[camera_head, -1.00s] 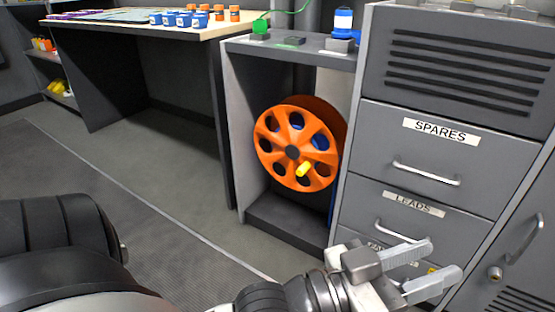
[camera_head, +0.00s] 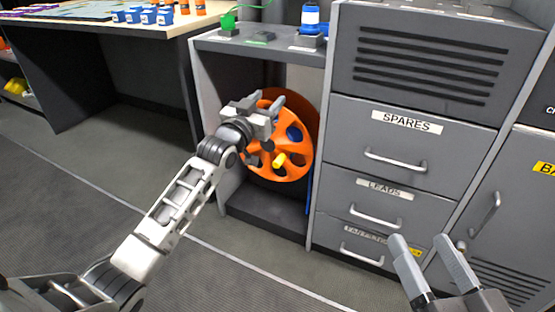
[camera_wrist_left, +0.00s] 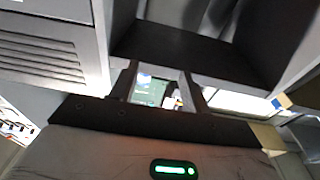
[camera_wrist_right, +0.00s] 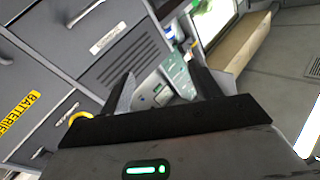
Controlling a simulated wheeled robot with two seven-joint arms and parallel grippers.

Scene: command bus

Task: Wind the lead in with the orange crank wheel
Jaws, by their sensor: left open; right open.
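The orange crank wheel (camera_head: 292,142) stands upright in the open bay of a grey cabinet, with dark round holes and a yellow handle (camera_head: 280,160) on its lower face. My left gripper (camera_head: 265,100) is open and overlaps the wheel's upper left part in the head view; its fingers point up and right, above and left of the handle. I cannot tell whether it touches the wheel. The gripper hides part of the rim and hub. My right gripper (camera_head: 425,243) is open and empty in front of the lower drawers. The wheel is not visible in either wrist view.
A green plug (camera_head: 228,22) with a green cable and a blue-and-white piece (camera_head: 311,18) stand on the shelf (camera_head: 262,44) above the wheel. The drawer unit (camera_head: 415,150) adjoins it on the right. A workbench (camera_head: 90,25) stands left. Open floor lies in front.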

